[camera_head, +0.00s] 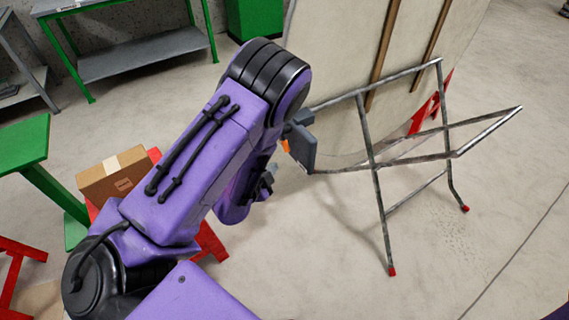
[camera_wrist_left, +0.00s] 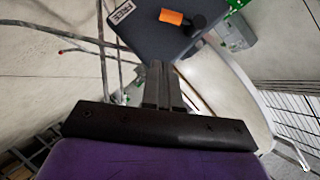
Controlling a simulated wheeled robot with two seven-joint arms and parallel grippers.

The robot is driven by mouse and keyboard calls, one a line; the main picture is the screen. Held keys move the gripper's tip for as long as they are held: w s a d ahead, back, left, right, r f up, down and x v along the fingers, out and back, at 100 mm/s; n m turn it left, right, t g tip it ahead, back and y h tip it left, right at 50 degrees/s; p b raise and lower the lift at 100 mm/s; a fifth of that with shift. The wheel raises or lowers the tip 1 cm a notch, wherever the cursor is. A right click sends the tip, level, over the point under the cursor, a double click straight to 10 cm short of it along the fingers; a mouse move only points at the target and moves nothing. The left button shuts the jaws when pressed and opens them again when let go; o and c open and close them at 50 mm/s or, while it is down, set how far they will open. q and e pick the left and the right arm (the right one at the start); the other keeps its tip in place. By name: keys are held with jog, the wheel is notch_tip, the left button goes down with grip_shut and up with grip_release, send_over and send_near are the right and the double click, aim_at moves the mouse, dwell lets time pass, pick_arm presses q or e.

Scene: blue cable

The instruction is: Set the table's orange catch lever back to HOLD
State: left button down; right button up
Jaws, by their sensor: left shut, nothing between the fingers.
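The catch is a dark grey plate (camera_head: 302,146) at the left end of the metal leg frame, beside the upright tabletop (camera_head: 340,55). The plate also shows in the left wrist view (camera_wrist_left: 150,35), with a white label that seems to read FREE (camera_wrist_left: 122,12). The orange lever (camera_wrist_left: 172,16) has a black pivot at its right, and its orange end points left toward that label. A bit of orange shows in the head view (camera_head: 286,146). My left gripper (camera_wrist_left: 157,68) is shut and empty, its tips just below the plate's lower edge. My right gripper is not in view.
Metal table legs (camera_head: 378,190) with red feet stand on open floor to the right. A cardboard box (camera_head: 112,175) and red supports (camera_head: 20,250) lie left of my arm. Green-framed benches (camera_head: 140,55) stand at the back left.

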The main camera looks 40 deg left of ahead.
pick_arm(q)
jog(key=m, duration=0.1)
send_over(287, 153)
jog(key=s+d, duration=0.3)
jog(key=s, duration=0.1)
notch_tip(287, 153, down, 2)
jog(key=f, duration=0.1)
jog(key=w+a+f, duration=0.1)
jog(key=a, duration=0.1)
jog(key=shift+w+a+f+t+p, duration=0.3)
jog(key=shift+w+a+f+p, duration=0.1)
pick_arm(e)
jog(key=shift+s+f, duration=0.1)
